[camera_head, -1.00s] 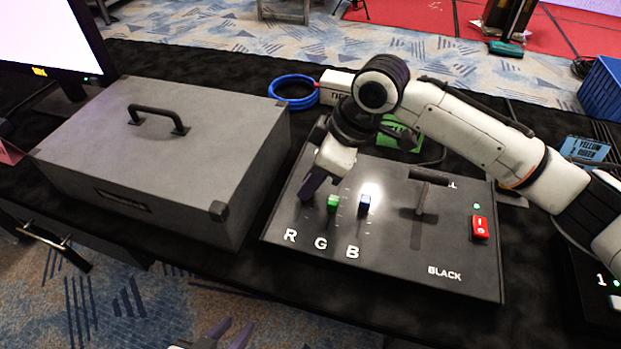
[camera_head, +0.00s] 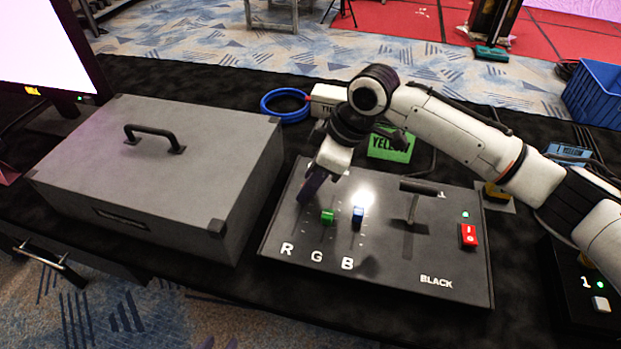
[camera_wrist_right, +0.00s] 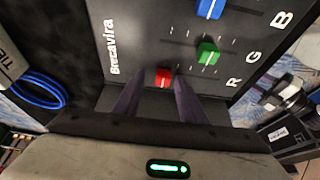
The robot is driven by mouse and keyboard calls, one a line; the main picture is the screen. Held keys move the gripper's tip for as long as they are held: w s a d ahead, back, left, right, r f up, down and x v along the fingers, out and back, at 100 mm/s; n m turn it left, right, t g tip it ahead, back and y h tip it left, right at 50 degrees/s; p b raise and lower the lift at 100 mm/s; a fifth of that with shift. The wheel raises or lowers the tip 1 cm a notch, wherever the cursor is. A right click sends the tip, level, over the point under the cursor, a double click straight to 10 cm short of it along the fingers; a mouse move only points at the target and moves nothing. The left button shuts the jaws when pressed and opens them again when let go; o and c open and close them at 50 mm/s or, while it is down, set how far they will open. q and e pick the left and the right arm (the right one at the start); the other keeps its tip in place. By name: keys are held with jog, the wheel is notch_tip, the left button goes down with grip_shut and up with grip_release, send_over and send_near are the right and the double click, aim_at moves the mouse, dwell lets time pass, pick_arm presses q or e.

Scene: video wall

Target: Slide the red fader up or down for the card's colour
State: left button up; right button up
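The black panel (camera_head: 375,265) has R, G and B fader slots. The green fader (camera_head: 327,216) and blue fader (camera_head: 358,214) show in the head view. The red fader (camera_wrist_right: 163,77) shows in the right wrist view, between the fingers of my right gripper (camera_wrist_right: 158,100). Those fingers are apart, one on each side; I see no clear contact. In the head view my right gripper (camera_head: 311,186) is low over the R slot and hides the red fader. A green card (camera_head: 390,146) with "YEL" visible stands behind the panel, partly covered by my arm. My left gripper's tips (camera_head: 220,344) barely show, apart.
A grey case (camera_head: 160,160) with a handle stands left of the panel. The panel also has a lever (camera_head: 413,207) and a red switch (camera_head: 468,236). A blue card (camera_head: 568,153) and a blue crate (camera_head: 597,90) are at the right.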

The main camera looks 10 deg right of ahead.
jog(key=v, duration=1)
jog(key=shift+p, duration=0.35)
jog(key=shift+d, duration=0.1)
